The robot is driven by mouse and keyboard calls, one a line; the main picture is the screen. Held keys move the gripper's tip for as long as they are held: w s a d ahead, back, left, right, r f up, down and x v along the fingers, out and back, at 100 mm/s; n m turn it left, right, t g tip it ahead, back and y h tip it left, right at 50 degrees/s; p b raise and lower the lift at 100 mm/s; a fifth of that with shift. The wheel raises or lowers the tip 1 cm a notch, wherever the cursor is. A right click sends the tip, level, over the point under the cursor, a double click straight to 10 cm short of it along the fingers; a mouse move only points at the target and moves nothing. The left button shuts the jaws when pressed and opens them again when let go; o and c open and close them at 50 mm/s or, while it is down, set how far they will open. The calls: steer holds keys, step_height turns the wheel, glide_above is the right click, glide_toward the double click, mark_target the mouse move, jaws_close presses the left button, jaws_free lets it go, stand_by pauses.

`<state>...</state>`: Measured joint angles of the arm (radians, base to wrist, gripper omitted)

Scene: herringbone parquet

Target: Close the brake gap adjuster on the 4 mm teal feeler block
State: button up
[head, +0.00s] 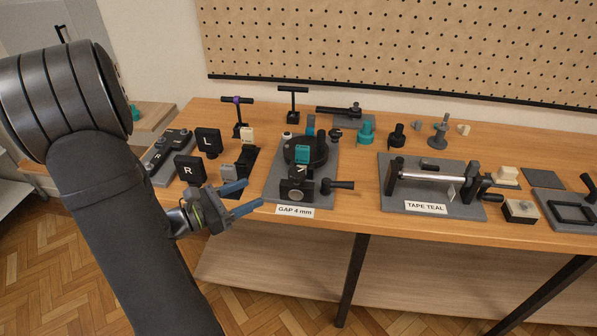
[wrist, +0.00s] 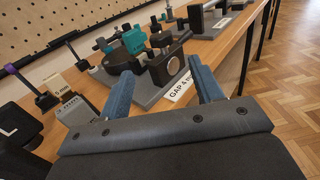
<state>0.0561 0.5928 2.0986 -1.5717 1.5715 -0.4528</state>
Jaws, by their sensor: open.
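The brake gap adjuster stands on a grey base plate (head: 272,184) labelled "GAP 4 mm" (head: 294,211) near the bench's front edge. It has a black round disc (head: 318,148), a front block with a round face (head: 296,191) and a black side handle (head: 341,184). A teal block (head: 302,154) sits at the disc, and it also shows in the wrist view (wrist: 134,41); whether it touches both sides of the gap is unclear. My gripper (head: 254,196) is open and empty, left of the adjuster at the front edge. Its blue fingers point toward the adjuster in the wrist view (wrist: 160,88).
Black blocks marked L (head: 208,141) and R (head: 189,169) stand left, with a grey block (head: 229,172) and a cream block (head: 247,135) nearby. A "TAPE TEAL" fixture (head: 425,190) stands to the right. Teal (head: 366,132) and black (head: 397,137) pieces stand behind. A pegboard (head: 400,45) closes the back.

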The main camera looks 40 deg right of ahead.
mark_target(299, 172)
steer(key=d, duration=1)
steer(key=s+d, duration=0.1)
steer(key=d, duration=0.4)
steer(key=c, duration=1)
steer(key=shift+m+g, duration=0.3)
steer(key=shift+g, duration=0.1)
steer(key=m+g+y, duration=0.1)
steer(key=m+g, duration=0.1)
steer(key=g, duration=0.1)
steer(key=m+g+y, duration=0.1)
steer(key=m+g, duration=0.1)
steer(key=g, duration=0.1)
steer(key=o, duration=1)
